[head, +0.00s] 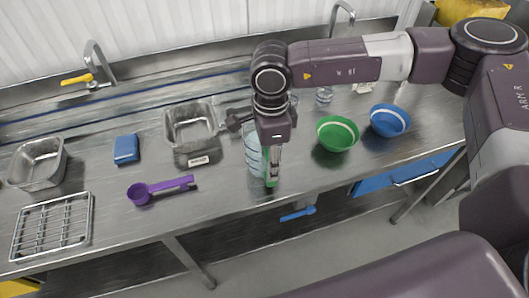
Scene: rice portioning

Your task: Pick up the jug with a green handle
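A clear jug (252,152) with several marking lines stands on the steel counter near its front edge. Its green handle (269,181) faces the front and is partly hidden by my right gripper (273,166). That gripper points down from above and its fingers are at the handle. I cannot tell whether they are closed on it. The gripper and wrist hide much of the jug's top. My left gripper is not in view.
A green bowl (338,134) and a blue bowl (390,121) stand to the right. To the left are a purple scoop (141,194), a metal pan (190,124), a blue sponge-like block (126,148), a wire rack (52,226) and another metal pan (38,164).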

